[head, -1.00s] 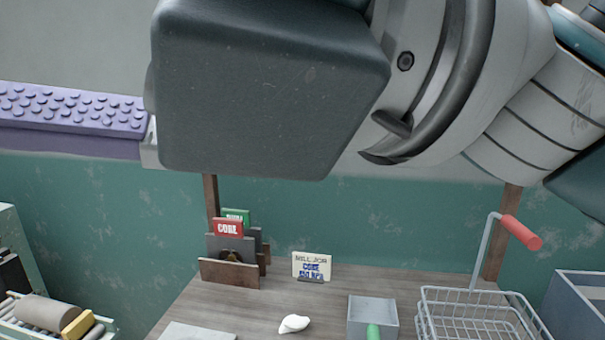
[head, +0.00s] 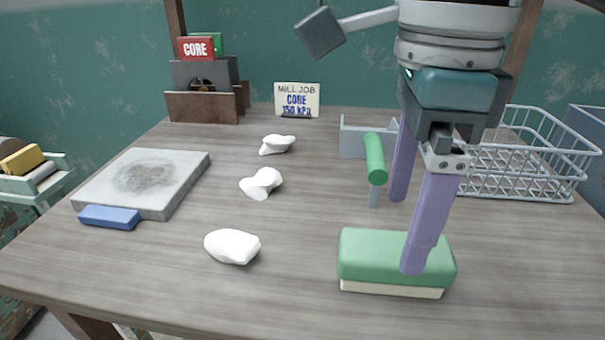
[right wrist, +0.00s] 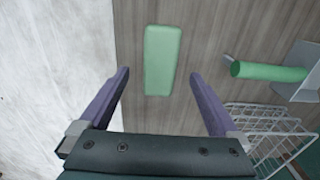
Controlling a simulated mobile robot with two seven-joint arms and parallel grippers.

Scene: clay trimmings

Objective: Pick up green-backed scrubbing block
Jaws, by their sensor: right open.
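The green-backed scrubbing block (head: 375,252) lies flat on the table near its front edge, green side up with a pale layer beneath. It also shows in the right wrist view (right wrist: 162,55), lengthwise between the lines of the two fingers. My right gripper (head: 406,232) points down with its purple fingers spread and nothing between them. One finger crosses in front of the block in the head view. In the right wrist view the gripper (right wrist: 160,74) has its fingertips on either side of the block's near part, without clear contact. My left gripper is out of view.
A grey scoop with a green handle (head: 375,160) stands behind the block, beside a wire basket (head: 545,160). Several white clay pieces (head: 232,246) lie left of the block. A sign (head: 297,99) stands at the back.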

